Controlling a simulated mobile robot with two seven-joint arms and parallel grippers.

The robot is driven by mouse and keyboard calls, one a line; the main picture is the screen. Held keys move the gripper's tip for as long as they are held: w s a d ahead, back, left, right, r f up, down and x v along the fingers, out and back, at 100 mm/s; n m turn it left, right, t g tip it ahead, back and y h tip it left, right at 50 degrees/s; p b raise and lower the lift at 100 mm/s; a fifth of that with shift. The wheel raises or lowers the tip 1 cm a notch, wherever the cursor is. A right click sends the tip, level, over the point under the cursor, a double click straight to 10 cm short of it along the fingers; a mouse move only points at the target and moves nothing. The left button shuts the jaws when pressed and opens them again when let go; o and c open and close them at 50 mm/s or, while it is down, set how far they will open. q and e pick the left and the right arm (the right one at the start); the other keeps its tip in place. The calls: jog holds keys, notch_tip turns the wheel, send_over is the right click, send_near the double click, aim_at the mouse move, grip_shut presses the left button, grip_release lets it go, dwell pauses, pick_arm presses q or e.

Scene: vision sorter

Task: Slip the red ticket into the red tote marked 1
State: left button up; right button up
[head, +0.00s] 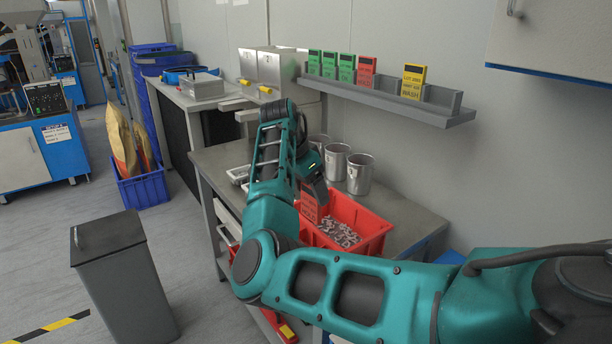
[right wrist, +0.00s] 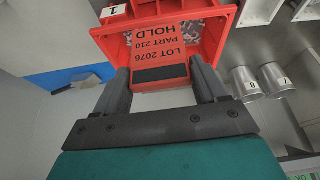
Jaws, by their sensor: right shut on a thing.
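The red ticket (head: 312,209) is in my right gripper (head: 313,187), which is shut on its upper end. In the right wrist view the ticket (right wrist: 167,40) reads LOT 2076, PART 210, HOLD, with a dark strip between the fingers (right wrist: 163,78). The red tote (head: 372,243) stands on the grey bench and holds small metal parts. The ticket hangs at its opening, near the back left; I cannot tell how far it is below the rim. A white label with 1 shows on the tote (right wrist: 109,39) in the right wrist view. My left gripper is not in view.
Metal cups (head: 359,174) stand on the bench (head: 408,210) behind the tote. A wall shelf (head: 400,103) holds several green cards, a red card (head: 366,72) and a yellow card (head: 413,82). A grey bin (head: 125,285) stands on the floor at left.

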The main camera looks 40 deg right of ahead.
aim_at(307, 215)
jog(key=shift+w+a+r, duration=0.1)
jog(key=shift+w+a, duration=0.05)
jog(key=shift+w, duration=0.15)
jog(key=shift+f, duration=0.7)
notch_tip(307, 215, down, 3)
jog(key=b, duration=0.3)
jog(key=shift+r, duration=0.15)
jog(key=shift+f+b, duration=0.8)
jog(key=shift+b, duration=0.4)
jog(key=shift+f, duration=0.85)
jog(key=shift+a+p, duration=0.1)
jog(key=shift+p, duration=0.5)
